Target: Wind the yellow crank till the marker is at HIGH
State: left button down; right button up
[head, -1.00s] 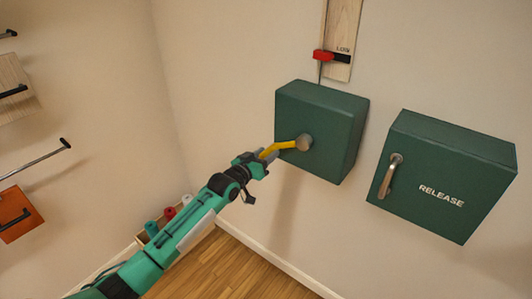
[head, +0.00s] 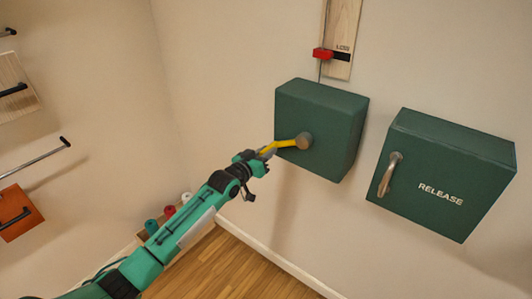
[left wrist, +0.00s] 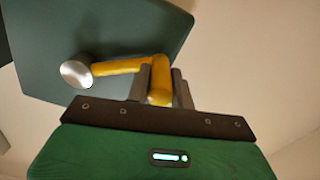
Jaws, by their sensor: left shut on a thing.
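The yellow crank (head: 284,144) sticks out to the left from a round metal hub (head: 304,141) on the front of a dark green box (head: 325,105) on the wall. My left gripper (head: 264,153) is shut on the crank's handle end. In the left wrist view the two grey fingers (left wrist: 159,88) stand either side of the yellow handle (left wrist: 160,72). The red marker (head: 322,54) sits low on the wooden scale board (head: 342,20) above the box, beside a dark label with small print that reads roughly LOW. The board's top is out of view. My right gripper is not in view.
A green RELEASE box (head: 446,160) with a metal lever (head: 389,175) is on the wall to the right. A small bin (head: 200,228) with coloured items stands on the floor at the wall's foot. Handles on boards are on the left wall.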

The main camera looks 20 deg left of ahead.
pick_arm(q)
jog(key=shift+a+r, duration=0.15)
jog(key=shift+r, duration=0.2)
jog(key=shift+w+a+r+m, duration=0.1)
jog(key=shift+r+m, duration=0.15)
jog(key=shift+m, duration=0.15)
jog(key=shift+w+a+r+m, duration=0.1)
jog(key=shift+a+r+m, duration=0.1)
jog(key=shift+r+m, duration=0.3)
jog(key=s+d+r+m+p, duration=0.1)
jog(key=d+r+m+p, duration=0.1)
jog(key=r+m+p, duration=0.2)
jog(key=s+d+r+m+p, duration=0.1)
jog(key=d+r+m+p, duration=0.2)
jog(key=r+m, duration=0.8)
jog(key=shift+d+r+m+p, duration=0.15)
jog(key=shift+d+m+p, duration=0.2)
jog(key=shift+m+p, duration=0.7)
